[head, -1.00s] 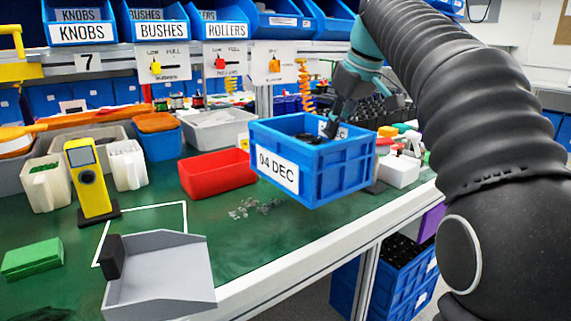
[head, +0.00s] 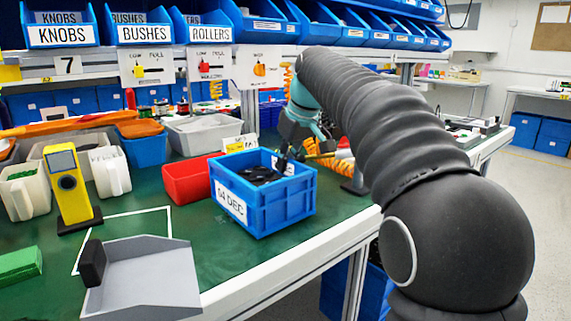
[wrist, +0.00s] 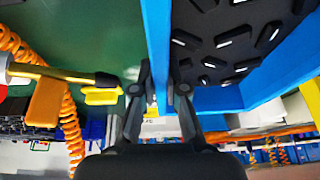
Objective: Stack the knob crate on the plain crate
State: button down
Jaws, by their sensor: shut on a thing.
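The knob crate (head: 275,211) is a blue crate labelled "04 DEC" with black knobs (head: 260,173) inside. It is over the green bench top in the head view, beside a red bin. I cannot tell whether its base touches the bench. My gripper (wrist: 158,100) is shut on one wall of the crate (wrist: 157,45), a finger on each side; black knobs show inside to the right in the wrist view. A blue crate (head: 374,290) stands under the bench, partly hidden by my arm; I cannot tell whether it is the plain crate.
The red bin (head: 182,183) stands close left of the held crate. A grey scoop tray (head: 150,275) and a yellow device (head: 69,188) are further left. An orange coiled hose (wrist: 68,120) and a yellow-handled tool (wrist: 60,76) are near my gripper. Bins line the back.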

jog(key=c, duration=1.2)
grip_release()
jog(key=p+v, duration=0.2)
jog(key=v, duration=0.9)
jog(key=shift+r+p, duration=0.25)
jog(key=shift+p, duration=0.1)
jog(key=shift+s+d+r, duration=0.1)
jog(key=shift+s+r, duration=0.1)
jog(key=shift+r, duration=0.1)
jog(key=shift+s, duration=0.1)
